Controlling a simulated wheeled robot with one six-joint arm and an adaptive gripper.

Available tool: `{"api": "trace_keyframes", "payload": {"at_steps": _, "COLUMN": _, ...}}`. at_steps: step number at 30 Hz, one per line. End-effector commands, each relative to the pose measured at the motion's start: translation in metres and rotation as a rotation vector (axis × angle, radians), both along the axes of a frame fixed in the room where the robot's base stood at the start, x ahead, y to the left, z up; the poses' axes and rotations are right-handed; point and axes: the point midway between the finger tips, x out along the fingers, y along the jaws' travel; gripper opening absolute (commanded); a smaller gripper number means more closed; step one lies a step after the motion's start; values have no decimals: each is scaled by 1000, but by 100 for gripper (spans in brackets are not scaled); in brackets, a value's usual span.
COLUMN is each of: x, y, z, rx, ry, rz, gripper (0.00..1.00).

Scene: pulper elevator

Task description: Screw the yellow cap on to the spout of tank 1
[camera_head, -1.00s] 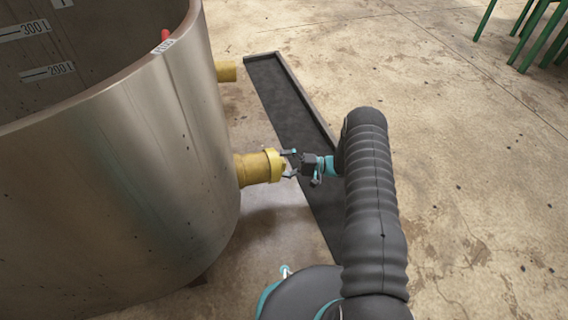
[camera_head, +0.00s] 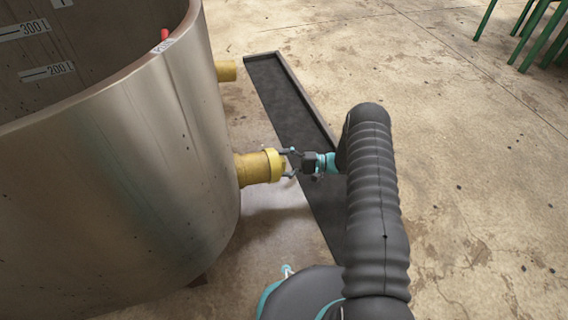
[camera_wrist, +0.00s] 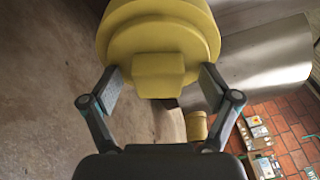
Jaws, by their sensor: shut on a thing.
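The steel tank (camera_head: 115,190) fills the left of the head view. Its yellow spout (camera_head: 250,170) points right from the low wall. The yellow cap (camera_head: 274,164) sits at the spout's outer end, in line with it. How far it is threaded on I cannot tell. In the wrist view the cap (camera_wrist: 160,30) is a round disc with a square knob (camera_wrist: 159,75). My gripper (camera_head: 289,162) is shut on the cap's knob, a finger on each side; it also shows in the wrist view (camera_wrist: 160,86). The spout is hidden behind the cap in the wrist view.
A second yellow spout (camera_head: 227,71) sticks out farther along the tank. A dark floor channel with a raised rim (camera_head: 296,88) runs beneath my arm. Green metal legs (camera_head: 535,35) stand at top right. The concrete floor on the right is clear.

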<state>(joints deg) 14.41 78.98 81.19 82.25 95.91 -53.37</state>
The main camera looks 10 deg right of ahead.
Motion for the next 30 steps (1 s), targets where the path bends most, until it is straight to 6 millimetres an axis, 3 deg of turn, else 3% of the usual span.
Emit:
{"api": "trace_keyframes", "payload": {"at_steps": 1, "x": -3, "y": 7, "z": -1, "rx": -11, "ry": 54, "rz": 21, "gripper": 45}}
{"api": "trace_keyframes", "payload": {"at_steps": 30, "x": -5, "y": 7, "z": -2, "rx": -222, "ry": 1065, "rz": 169, "gripper": 42}}
